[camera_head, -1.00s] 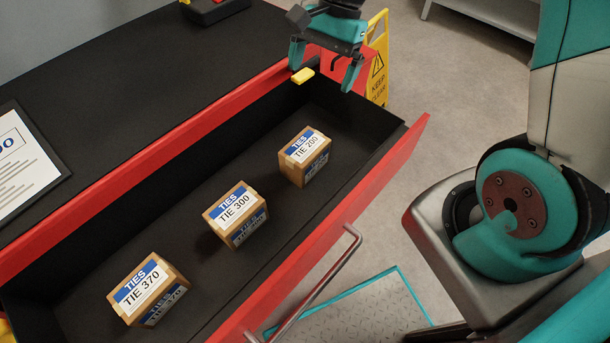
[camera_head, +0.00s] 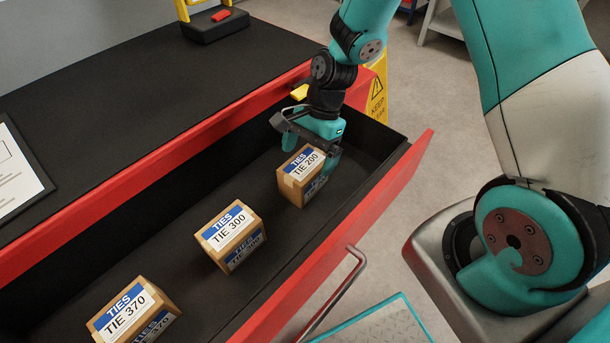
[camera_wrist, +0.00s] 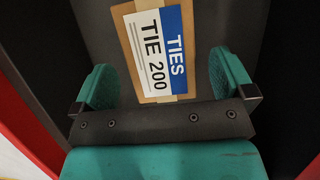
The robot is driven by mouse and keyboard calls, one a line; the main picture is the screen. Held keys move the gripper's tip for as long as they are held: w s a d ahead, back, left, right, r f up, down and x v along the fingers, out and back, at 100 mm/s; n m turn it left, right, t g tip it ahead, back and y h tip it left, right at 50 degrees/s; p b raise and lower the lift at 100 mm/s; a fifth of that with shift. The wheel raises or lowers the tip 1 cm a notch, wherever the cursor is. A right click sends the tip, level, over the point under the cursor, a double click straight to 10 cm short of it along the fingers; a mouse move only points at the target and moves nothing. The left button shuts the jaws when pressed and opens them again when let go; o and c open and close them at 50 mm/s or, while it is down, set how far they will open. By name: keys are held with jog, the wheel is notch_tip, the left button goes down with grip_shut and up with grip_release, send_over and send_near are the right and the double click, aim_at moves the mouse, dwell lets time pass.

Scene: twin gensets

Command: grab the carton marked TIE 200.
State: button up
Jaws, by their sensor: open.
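The carton marked TIE 200 (camera_head: 303,176) is a small brown box with a blue and white label, standing in the open drawer at its far end. My gripper (camera_head: 312,153) is over the drawer, just behind and above this carton, and partly overlaps it in the head view. In the wrist view the carton's labelled top (camera_wrist: 157,50) lies between the two teal fingers (camera_wrist: 162,82), with a gap on each side. The jaws are open. Whether the fingertips reach down beside the carton's sides is hard to tell.
Cartons marked TIE 300 (camera_head: 231,236) and TIE 370 (camera_head: 134,312) stand nearer in the same drawer, with bare floor between them. The red drawer front (camera_head: 345,235) with its handle and the red cabinet edge (camera_head: 150,170) border the drawer. A yellow sign (camera_head: 376,100) stands beyond.

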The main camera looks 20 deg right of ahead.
jog(key=shift+x, duration=2.25)
jog(key=shift+d+f, duration=0.15)
jog(key=shift+f, duration=0.05)
jog(key=shift+w, duration=0.1)
jog(key=c, duration=1.1)
jog(key=shift+o, duration=0.2)
